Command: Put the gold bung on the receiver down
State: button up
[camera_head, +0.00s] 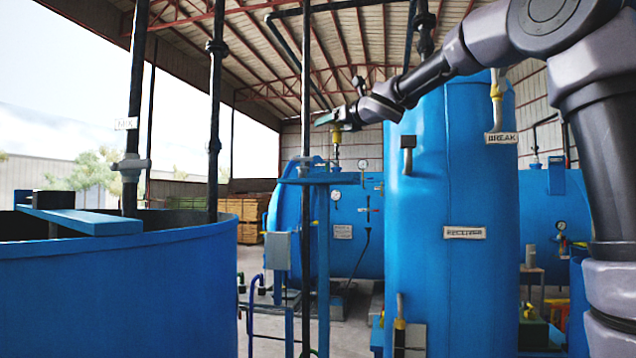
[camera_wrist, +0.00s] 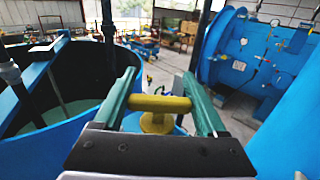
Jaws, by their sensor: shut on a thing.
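My gripper (camera_head: 328,118) is raised in the air, just left of the receiver's upper part in the head view. Its green fingers (camera_wrist: 160,88) are shut on the gold bung (camera_wrist: 158,122), gripping its crossbar, with the round body below. The bung (camera_head: 336,138) also shows small under the gripper in the head view, and nothing is seen supporting it from below. The receiver (camera_head: 430,185) is a tall blue upright tank with a name label. Its top is partly hidden behind my arm. A blue curved surface shows at the lower right of the wrist view.
A wide open blue tank (camera_head: 120,285) stands at left, with liquid inside in the wrist view. Dark vertical pipes (camera_head: 215,100) rise near it. A "BREAK" label (camera_head: 501,138) hangs by a pipe at right. A large horizontal blue vessel (camera_head: 360,240) with gauges lies behind.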

jog(key=shift+w+a+f, duration=0.15)
jog(key=shift+w+f, duration=0.2)
jog(key=shift+f, duration=4.6)
jog(key=shift+f, duration=0.1)
jog(key=o, duration=1.1)
jog(key=shift+o, duration=0.2)
